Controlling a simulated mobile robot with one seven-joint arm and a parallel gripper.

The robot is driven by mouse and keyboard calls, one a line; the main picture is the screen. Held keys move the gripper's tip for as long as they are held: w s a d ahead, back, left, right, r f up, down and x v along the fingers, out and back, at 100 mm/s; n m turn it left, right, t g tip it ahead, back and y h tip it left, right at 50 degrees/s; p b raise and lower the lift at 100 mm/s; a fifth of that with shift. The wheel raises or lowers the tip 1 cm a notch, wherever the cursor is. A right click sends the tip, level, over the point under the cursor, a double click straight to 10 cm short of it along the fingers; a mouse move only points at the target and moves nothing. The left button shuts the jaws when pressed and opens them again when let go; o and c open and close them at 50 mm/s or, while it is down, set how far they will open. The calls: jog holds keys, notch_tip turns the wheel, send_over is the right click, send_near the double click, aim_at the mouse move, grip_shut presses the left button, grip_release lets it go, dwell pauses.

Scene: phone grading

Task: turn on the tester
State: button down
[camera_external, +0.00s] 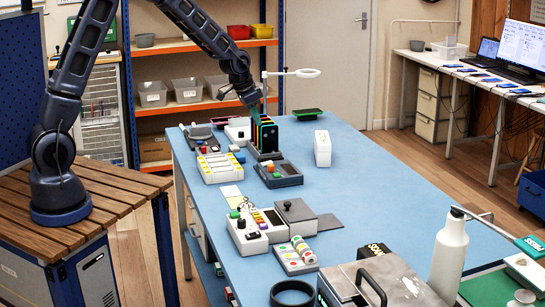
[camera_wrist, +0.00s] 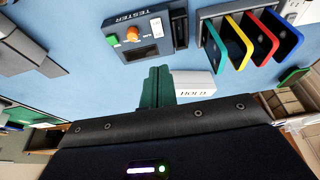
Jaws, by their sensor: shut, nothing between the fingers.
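The tester (camera_external: 278,174) is a dark grey box on the blue table, in front of the phone rack. In the wrist view the tester (camera_wrist: 146,52) is at the top, with its label, a green button (camera_wrist: 113,41), an orange knob (camera_wrist: 132,34), a white switch-like part (camera_wrist: 156,27) and a dark window. My gripper (camera_external: 254,114) is up by the phone rack, behind the tester in the external view. In the wrist view the green fingers of my gripper (camera_wrist: 158,72) are together and empty, pointing toward the tester and apart from it.
Phones in coloured cases (camera_wrist: 262,42) stand in a rack (camera_external: 265,154) beside the tester. A white block marked HOLD (camera_wrist: 194,82) is near my fingers. A white button panel (camera_external: 219,168) is left of the tester. Bare blue table (camera_external: 380,180) lies to the right.

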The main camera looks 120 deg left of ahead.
aim_at(267, 162)
jog(key=x, duration=1.4)
jog(key=shift+s+d+f, duration=0.1)
jog(key=shift+s+d, duration=0.2)
jog(key=shift+w+f, duration=0.1)
jog(key=shift+f, duration=0.1)
jog(key=shift+d, duration=0.1)
jog(key=shift+s+d, duration=0.45)
jog(key=shift+s, duration=0.2)
jog(key=shift+r, duration=0.15)
